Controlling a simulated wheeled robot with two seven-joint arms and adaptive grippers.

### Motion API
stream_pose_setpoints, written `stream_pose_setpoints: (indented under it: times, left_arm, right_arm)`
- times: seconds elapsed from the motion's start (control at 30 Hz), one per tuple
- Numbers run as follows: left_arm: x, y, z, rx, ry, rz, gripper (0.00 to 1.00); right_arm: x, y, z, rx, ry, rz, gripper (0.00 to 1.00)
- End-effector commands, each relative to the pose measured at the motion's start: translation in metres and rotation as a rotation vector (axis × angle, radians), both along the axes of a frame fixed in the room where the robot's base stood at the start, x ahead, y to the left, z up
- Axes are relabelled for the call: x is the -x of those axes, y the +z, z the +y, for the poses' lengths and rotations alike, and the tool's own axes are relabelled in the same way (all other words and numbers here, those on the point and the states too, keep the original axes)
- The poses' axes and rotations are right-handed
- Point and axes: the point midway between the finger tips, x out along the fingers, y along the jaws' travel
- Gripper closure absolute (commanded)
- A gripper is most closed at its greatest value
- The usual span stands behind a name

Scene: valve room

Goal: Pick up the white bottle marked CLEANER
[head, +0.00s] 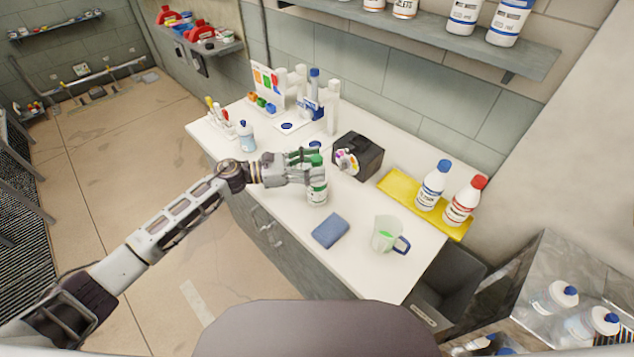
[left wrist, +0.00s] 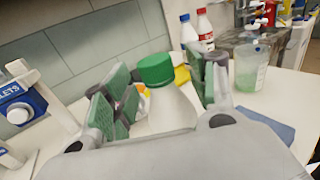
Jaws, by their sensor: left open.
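A white bottle with a green cap (head: 317,193) stands upright on the white worktop; its label is partly hidden and I cannot read it. My left gripper (head: 321,166) reaches in from the left at the height of its upper part. In the left wrist view the white bottle (left wrist: 172,108) stands between the two green-padded fingers (left wrist: 163,92), which are spread, with a gap visible on its left side. I cannot tell whether the right finger touches it. My right gripper is not in view.
A blue cloth (head: 330,231) and a jug with green liquid (head: 384,240) lie to the front right. A black box (head: 358,154) is close behind the gripper. A blue-capped bottle (head: 432,187) and red-capped bottle (head: 463,203) stand on a yellow mat (head: 400,187).

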Motion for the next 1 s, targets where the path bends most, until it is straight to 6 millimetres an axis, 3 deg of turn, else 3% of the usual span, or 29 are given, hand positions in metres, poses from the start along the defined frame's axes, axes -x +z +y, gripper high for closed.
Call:
stream_pose_setpoints:
  times: [0.2,0.67,1.0]
  left_arm:
    - [-0.0026,0.0006,-0.0098,-0.001,0.002,-0.002,0.43]
    - [-0.0023,-0.0003,-0.0097,-0.001,0.001,-0.001,0.44]
    - [-0.0023,-0.0003,-0.0096,-0.001,0.001,-0.001,0.88]
  right_arm:
    - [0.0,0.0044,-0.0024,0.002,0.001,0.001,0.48]
    - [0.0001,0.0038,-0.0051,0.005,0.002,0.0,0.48]
    - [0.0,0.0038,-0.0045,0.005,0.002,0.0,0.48]
